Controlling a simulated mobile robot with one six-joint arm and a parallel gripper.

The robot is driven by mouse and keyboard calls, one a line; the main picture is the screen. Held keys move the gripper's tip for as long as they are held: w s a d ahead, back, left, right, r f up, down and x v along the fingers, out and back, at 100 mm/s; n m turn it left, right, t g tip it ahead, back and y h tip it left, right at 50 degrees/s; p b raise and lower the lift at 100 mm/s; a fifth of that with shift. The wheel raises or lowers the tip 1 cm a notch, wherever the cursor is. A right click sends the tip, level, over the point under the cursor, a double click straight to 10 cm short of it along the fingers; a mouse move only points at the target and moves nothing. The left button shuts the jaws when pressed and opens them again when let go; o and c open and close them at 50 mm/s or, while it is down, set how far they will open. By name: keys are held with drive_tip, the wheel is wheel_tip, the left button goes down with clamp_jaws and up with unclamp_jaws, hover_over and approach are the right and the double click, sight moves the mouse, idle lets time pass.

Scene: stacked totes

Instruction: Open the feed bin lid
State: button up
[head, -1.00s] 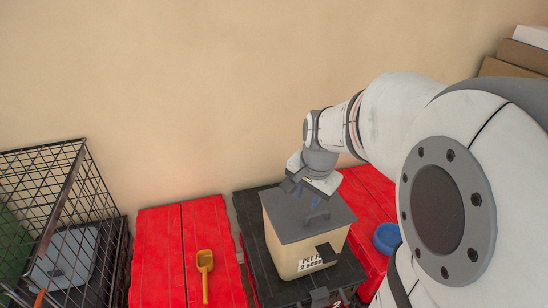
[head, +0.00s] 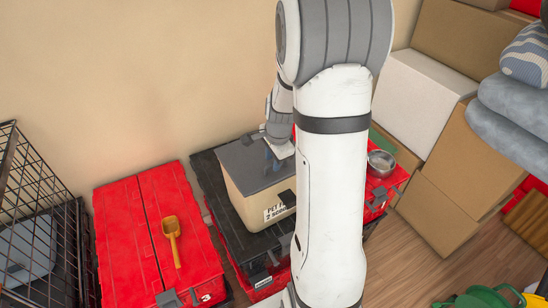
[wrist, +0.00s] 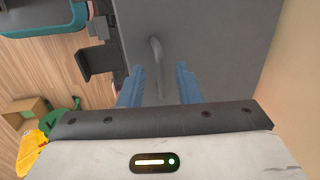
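The feed bin (head: 248,204) is a cream box with printed text on its front. It stands on a black-lidded tote, partly hidden by my arm. Its grey lid (head: 241,162) lies flat and closed. In the wrist view the lid (wrist: 225,50) carries a thin grey bar handle (wrist: 157,62), and a dark latch (wrist: 98,62) sticks out past its edge. My gripper (wrist: 157,88) is open over the lid, its blue fingers apart on either side of the handle's line. I cannot tell whether they touch the handle. In the head view my gripper (head: 273,160) is partly hidden by my arm.
A red tote (head: 130,235) with a yellow scoop (head: 172,240) on it stands to the left, beyond it a wire cage (head: 35,215). A metal bowl (head: 381,163) and stacked cardboard boxes (head: 456,160) are at the right. The wall is close behind the bin.

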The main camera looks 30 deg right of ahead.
drive_tip(key=shift+f, duration=0.1)
drive_tip(key=shift+c, duration=0.4)
clamp_jaws()
